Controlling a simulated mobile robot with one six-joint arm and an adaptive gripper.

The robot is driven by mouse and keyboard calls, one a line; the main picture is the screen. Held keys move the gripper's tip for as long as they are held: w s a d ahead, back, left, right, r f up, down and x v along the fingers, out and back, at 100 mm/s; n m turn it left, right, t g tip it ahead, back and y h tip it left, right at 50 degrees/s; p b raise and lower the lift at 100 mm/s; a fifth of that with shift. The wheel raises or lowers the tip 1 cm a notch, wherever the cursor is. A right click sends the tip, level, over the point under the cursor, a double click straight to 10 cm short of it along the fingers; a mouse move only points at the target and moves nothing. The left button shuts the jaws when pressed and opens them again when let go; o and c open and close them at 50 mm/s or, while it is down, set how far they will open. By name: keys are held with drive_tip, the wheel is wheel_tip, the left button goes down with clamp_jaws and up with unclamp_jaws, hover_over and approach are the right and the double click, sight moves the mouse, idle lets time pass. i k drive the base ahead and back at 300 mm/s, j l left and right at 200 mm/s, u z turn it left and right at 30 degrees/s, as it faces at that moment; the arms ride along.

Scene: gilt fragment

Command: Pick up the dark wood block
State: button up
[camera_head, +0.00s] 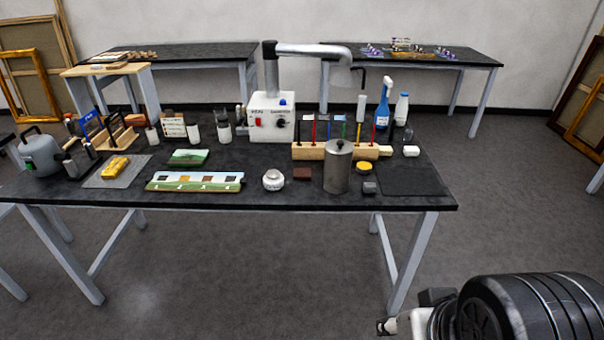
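A small dark brown block (303,174), which looks like the dark wood block, lies flat on the black workbench (285,200) near its front edge. It sits between a round white-and-grey jar and a tall grey metal canister, with a small gap on each side. My arm shows at the bottom right, well in front of the bench and apart from the block. A small dark-and-white end part, perhaps my gripper (387,327), pokes out at its left; its fingers are too small and hidden to read.
The metal canister (338,167) stands close right of the block, the jar (273,180) close left. A wooden rack (310,151) of coloured tools is behind. A yellow-lidded tin (364,167) and small grey block (369,188) lie further right. A dark mat (412,180) is bare.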

sight(298, 174)
drive_tip(key=i+j+z, duration=0.2)
drive_tip(key=i+j, duration=0.35)
drive_tip(key=i+j+z, duration=0.2)
drive_tip(key=i+j, duration=0.45)
drive_tip(key=i+j+z, duration=0.2)
drive_tip(key=i+j, duration=0.35)
drive_tip(key=j, duration=0.2)
